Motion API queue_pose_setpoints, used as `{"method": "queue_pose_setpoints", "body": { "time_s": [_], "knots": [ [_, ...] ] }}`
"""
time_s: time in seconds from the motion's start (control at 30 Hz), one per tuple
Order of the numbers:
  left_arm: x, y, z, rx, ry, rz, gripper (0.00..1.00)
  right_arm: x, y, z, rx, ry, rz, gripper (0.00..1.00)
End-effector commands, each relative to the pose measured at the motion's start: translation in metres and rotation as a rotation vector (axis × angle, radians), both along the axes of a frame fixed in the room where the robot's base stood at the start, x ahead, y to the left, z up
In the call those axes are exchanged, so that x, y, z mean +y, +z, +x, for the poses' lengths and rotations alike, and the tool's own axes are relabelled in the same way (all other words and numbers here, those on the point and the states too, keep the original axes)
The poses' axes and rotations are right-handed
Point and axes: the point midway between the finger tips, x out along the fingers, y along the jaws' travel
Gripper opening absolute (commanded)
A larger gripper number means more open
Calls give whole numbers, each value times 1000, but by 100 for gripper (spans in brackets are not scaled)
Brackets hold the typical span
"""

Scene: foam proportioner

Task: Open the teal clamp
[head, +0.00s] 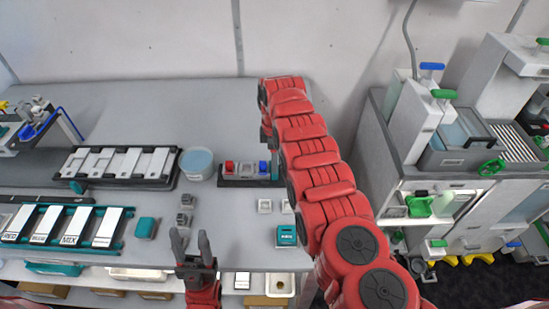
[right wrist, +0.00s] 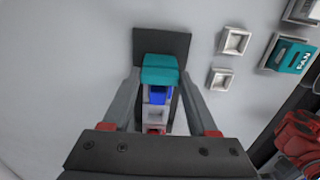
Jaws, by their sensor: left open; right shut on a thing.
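The teal clamp (right wrist: 160,70) sits at the end of a small dark-based fixture, beside a blue block (right wrist: 158,92). In the head view the fixture (head: 240,183) stands on the grey table, and the clamp (head: 275,170) is at its right end, partly hidden by my right arm. My right gripper (right wrist: 160,75) is shut on the teal clamp, one finger on each side of it. My left gripper (head: 190,241) is open and empty over the table's front edge, apart from the fixture.
A round light-blue tub (head: 196,163) stands left of the fixture. Trays of white plates (head: 118,164) lie further left. A teal box (head: 286,236) and small grey square pieces (head: 264,206) lie in front. A tall grey machine (head: 425,130) stands at right.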

Motion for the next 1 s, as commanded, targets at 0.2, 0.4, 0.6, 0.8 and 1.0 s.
{"method": "queue_pose_setpoints", "body": {
  "time_s": [0.2, 0.4, 0.6, 0.8, 1.0],
  "knots": [
    [0, 23, 0, 0, 0, 0, 50, -13, 5, 0, 2, -1, 0, 0],
    [0, 27, 0, 0, 0, 0, 50, -22, 0, -1, 3, -1, -3, 0],
    [0, 26, 0, 0, 0, 0, 50, -23, 0, 0, 2, -3, -4, 63],
    [0, 26, 0, 0, 0, 0, 50, -21, 0, 0, 1, -2, -2, 90],
    [0, 26, 0, 0, 0, 0, 50, -20, 0, 0, 0, 0, -1, 90]
  ]
}}
